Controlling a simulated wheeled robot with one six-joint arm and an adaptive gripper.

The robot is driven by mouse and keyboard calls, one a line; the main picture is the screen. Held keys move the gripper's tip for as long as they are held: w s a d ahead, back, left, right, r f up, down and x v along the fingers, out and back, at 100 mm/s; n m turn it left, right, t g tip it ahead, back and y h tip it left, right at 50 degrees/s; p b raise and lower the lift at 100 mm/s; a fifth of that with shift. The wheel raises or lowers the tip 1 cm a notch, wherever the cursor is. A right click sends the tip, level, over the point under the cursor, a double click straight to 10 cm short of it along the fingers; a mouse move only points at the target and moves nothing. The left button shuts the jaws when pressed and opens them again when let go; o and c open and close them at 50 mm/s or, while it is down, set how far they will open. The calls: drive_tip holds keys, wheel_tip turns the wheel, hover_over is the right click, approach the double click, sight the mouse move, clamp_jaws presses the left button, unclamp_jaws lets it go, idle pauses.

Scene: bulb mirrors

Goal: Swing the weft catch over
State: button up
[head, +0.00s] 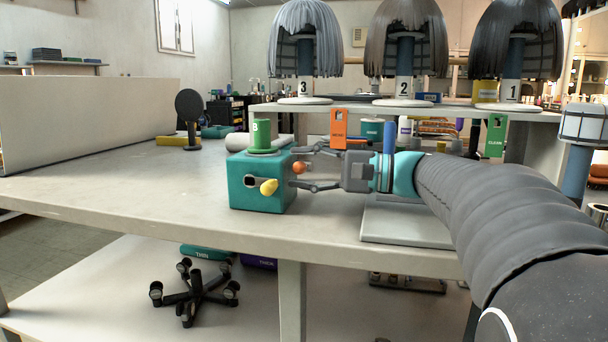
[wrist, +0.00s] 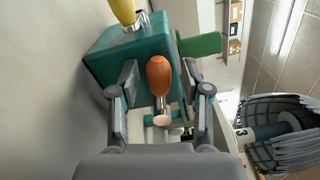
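A teal box (head: 262,182) stands on the table, with a yellow-handled lever (head: 269,187) on its front and an orange-handled lever (head: 299,168) on its right side. No label that I can read says which one is the weft catch. My gripper (head: 294,168) is at the box's right side with its fingers spread. In the wrist view the orange handle (wrist: 159,76) lies between the two open fingers (wrist: 161,84), with a gap visible on each side. The yellow handle (wrist: 123,11) is outside the fingers, at the top. Parts of the orange lever's mount are partly hidden.
A green cylinder marked B (head: 261,138) stands on the box. An orange tag (head: 338,129) is just behind my gripper. A grey plate (head: 405,224) lies under my wrist. Wigs on numbered stands (head: 304,88) fill the back shelf.

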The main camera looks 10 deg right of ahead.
drive_tip(key=shift+v, duration=3)
drive_tip(key=shift+r, duration=0.15)
